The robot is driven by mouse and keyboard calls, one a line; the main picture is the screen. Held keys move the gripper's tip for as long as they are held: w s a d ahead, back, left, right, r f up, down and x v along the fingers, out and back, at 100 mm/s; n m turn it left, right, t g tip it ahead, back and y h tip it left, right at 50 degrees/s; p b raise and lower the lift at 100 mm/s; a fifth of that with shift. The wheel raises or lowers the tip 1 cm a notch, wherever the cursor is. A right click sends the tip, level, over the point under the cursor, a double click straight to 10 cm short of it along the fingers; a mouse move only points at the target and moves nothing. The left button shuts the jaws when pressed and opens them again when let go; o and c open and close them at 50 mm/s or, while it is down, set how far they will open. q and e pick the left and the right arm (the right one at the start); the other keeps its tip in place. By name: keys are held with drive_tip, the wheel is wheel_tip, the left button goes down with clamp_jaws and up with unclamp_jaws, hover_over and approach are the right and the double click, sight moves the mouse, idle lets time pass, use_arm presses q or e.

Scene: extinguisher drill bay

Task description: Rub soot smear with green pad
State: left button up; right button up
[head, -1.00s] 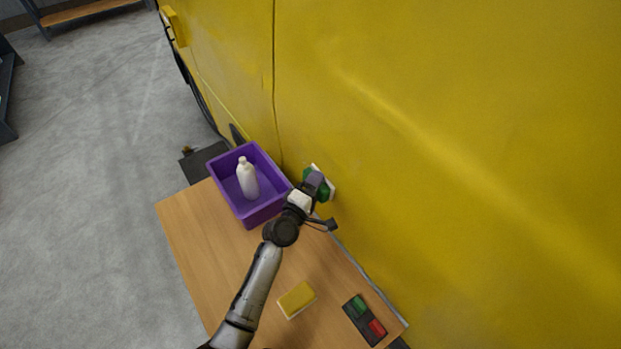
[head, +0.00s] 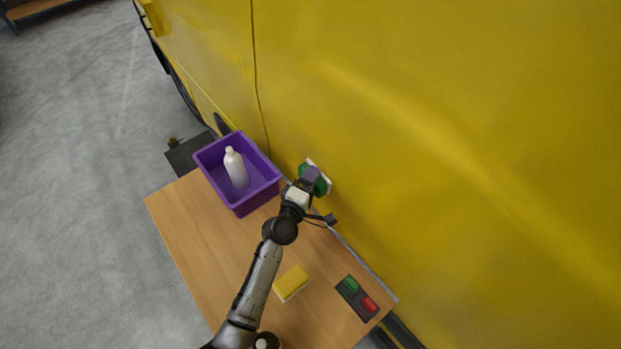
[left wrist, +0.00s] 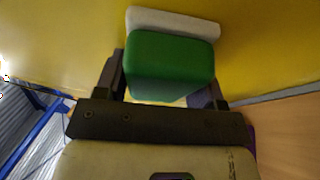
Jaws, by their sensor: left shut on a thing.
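My left gripper (head: 309,184) is shut on the green pad (head: 322,180), at the yellow panel (head: 430,130) just right of the purple bin. In the left wrist view, the pad (left wrist: 170,66) is a green block with a white layer (left wrist: 175,21) on its far side, between the two dark fingers. The white layer faces the yellow panel and is at or very near it; I cannot tell whether it touches. No soot smear shows; the pad and gripper may hide it. My right gripper is not in view.
A wooden table (head: 215,245) stands below the panel. On it are a purple bin (head: 258,200) holding a white bottle (head: 236,169), a yellow sponge (head: 291,282), and a dark tray (head: 345,292) with a green and a red block. Grey floor (head: 80,130) lies left.

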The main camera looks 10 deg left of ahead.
use_arm(q)
drive_tip(key=shift+s+a, duration=0.45)
drive_tip(key=shift+s+a+p, duration=0.6)
drive_tip(key=shift+s+a, duration=0.95)
drive_tip(key=shift+s, duration=0.25)
drive_tip(key=shift+s+a, duration=0.1)
drive_tip(key=shift+s+a, duration=0.85)
drive_tip(key=shift+s, duration=0.2)
